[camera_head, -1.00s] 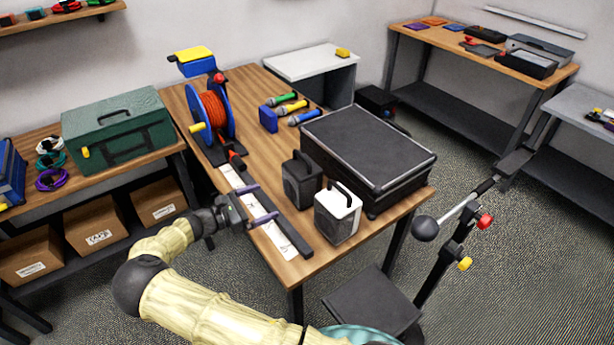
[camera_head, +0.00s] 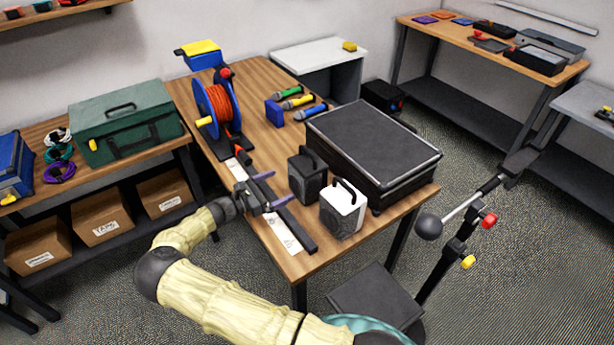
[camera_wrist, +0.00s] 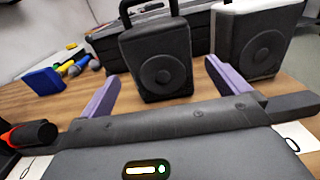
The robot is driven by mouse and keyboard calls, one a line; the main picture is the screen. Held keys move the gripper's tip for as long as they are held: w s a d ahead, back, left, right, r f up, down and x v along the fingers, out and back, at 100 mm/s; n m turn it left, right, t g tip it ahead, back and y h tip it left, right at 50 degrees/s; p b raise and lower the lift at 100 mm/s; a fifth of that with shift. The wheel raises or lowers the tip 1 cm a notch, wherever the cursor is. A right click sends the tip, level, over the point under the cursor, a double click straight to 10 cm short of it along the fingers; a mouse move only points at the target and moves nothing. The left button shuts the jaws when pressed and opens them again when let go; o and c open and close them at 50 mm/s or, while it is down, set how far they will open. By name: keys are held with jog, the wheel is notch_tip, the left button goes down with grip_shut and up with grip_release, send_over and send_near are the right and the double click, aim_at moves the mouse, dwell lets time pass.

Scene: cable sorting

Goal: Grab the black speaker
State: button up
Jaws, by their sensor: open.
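The black speaker (camera_head: 307,175) stands upright on the wooden table, with a handle on top. It also shows in the wrist view (camera_wrist: 157,62), straight ahead and roughly between my two purple fingers. My gripper (camera_head: 268,188) is open and empty, to the left of the black speaker in the head view, with its fingers pointing at it. In the wrist view the fingertips (camera_wrist: 162,78) look apart from the speaker. A white speaker (camera_head: 343,209) with a black handle stands beside it to the right, near the table's front edge.
A large black case (camera_head: 372,150) sits close behind the speakers. A cable reel (camera_head: 215,105) with orange cable stands at the table's far left. Several microphones (camera_head: 297,103) lie behind. A flat dark bar (camera_head: 297,229) lies on the table near my gripper.

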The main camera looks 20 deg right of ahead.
aim_at(295, 177)
jog(key=d, duration=0.2)
jog(key=w+d+p, duration=0.1)
jog(key=d, duration=0.2)
jog(key=shift+w+d+r, duration=0.15)
jog(key=shift+w+d+p, duration=0.15)
jog(key=shift+d+p, duration=0.15)
jog(key=shift+d, duration=0.15)
jog(key=d, duration=0.1)
jog(key=d+p, duration=0.1)
jog(key=d, duration=0.1)
jog(key=d+p, duration=0.1)
jog(key=d, duration=0.1)
jog(key=shift+w+r, duration=0.15)
jog(key=shift+w, duration=0.2)
jog(key=shift+w+d, duration=0.1)
jog(key=shift+d, duration=0.05)
jog(key=shift+d, duration=0.1)
